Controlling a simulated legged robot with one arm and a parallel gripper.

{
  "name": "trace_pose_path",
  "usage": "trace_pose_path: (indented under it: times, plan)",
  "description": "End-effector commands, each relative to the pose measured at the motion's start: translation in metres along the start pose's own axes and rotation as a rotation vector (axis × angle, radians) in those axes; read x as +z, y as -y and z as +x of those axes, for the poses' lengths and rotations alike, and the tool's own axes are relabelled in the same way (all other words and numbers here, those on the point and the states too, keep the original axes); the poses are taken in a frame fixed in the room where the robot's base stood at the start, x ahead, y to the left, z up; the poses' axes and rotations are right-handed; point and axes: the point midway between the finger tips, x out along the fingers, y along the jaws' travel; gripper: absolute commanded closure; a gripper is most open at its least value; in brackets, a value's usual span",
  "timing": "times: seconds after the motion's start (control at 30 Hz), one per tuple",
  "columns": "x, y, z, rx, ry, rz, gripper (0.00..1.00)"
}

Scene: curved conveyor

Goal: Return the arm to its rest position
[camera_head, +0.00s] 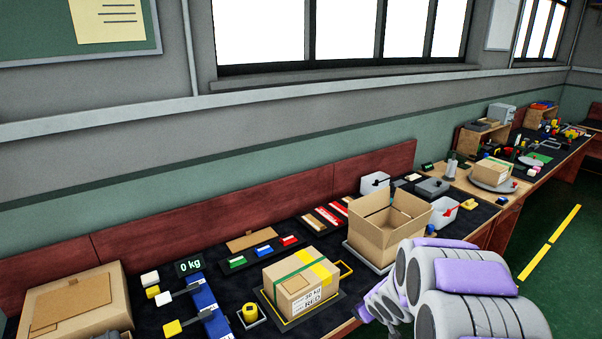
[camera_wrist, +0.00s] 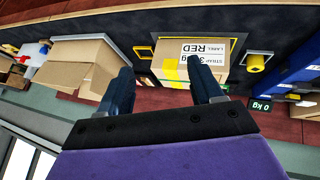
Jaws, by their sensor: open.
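My arm, grey with purple pads, shows at the lower right of the head view and reaches over the bench's front edge. My gripper (camera_wrist: 165,92) shows in the wrist view with its two dark fingers apart and nothing between them. Beyond the fingertips a closed carton (camera_wrist: 185,60) with a "RED" label lies on the bench. The same carton (camera_head: 303,284) sits on a dark, yellow-edged pad in the head view, with a green strap and a yellow patch. The gripper's fingers are not clearly visible in the head view.
An open-topped cardboard box (camera_head: 383,234) stands right of the carton, near my arm. A large carton (camera_head: 78,305) is at the far left, beside a scale display (camera_head: 189,266) reading 0 kg. Green floor (camera_head: 560,245) lies clear at the right.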

Motion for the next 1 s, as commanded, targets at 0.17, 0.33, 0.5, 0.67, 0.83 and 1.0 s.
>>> trace_pose_path:
  times: [0.17, 0.33, 0.5, 0.67, 0.83, 1.0]
  plan:
    - [0.02, -0.012, -0.066, 0.079, 0.137, 0.091, 0.34]
    - [0.051, -0.003, -0.127, 0.109, 0.277, 0.193, 0.34]
    - [0.083, 0.021, -0.189, 0.103, 0.402, 0.298, 0.34]
    - [0.116, 0.059, -0.245, 0.058, 0.52, 0.391, 0.34]
    - [0.147, 0.109, -0.302, -0.026, 0.633, 0.477, 0.34]
    - [0.173, 0.158, -0.347, -0.122, 0.722, 0.533, 0.34]
